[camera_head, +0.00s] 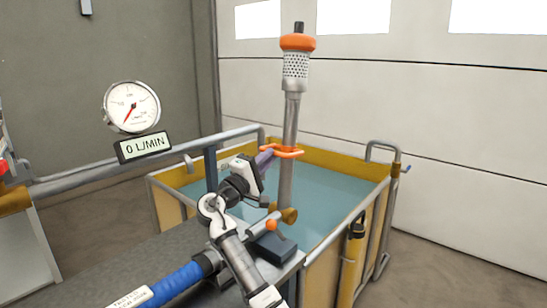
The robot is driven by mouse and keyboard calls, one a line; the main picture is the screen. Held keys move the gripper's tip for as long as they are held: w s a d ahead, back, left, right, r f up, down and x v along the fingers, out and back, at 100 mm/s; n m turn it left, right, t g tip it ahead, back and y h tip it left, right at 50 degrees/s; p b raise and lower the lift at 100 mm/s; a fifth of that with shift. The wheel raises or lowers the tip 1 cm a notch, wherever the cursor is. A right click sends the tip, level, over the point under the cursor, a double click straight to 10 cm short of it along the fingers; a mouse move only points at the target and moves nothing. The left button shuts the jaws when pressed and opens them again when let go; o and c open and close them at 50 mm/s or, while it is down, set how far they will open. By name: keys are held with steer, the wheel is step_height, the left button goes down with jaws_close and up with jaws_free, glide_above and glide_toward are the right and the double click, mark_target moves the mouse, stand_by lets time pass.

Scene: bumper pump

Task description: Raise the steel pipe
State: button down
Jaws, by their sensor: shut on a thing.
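The steel pipe (291,120) stands nearly upright, leaning slightly to the right at its top. It has a perforated metal section and an orange collar (298,43) with a dark tip at the top. Its lower part is in front of the water in a yellow-walled tank (340,164). My gripper (280,151) has orange fingers and is shut on the pipe at about mid-height. The pipe's bottom end is hidden behind my arm and the brass-coloured fitting (287,215).
A round gauge (132,107) at left sits above a display (144,146) reading 0 L/MIN. A grey horizontal pipe (110,168) runs from the left to the tank. A dark box (274,248) sits on the grey bench (110,245). Floor to the right is clear.

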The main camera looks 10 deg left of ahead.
steer(key=shift+s+a+f, duration=0.15)
steer(key=shift+s+f, duration=0.1)
steer(key=shift+f, duration=0.35)
steer(key=shift+s+a+f, duration=0.15)
steer(key=shift+s+f, duration=0.1)
steer(key=shift+f, duration=0.3)
steer(key=shift+d, duration=0.1)
steer(key=c, duration=1.4)
jaws_free()
steer(key=shift+w+f, duration=0.1)
steer(key=shift+f, duration=0.05)
steer(key=shift+c, duration=0.2)
steer(key=shift+s, duration=0.2)
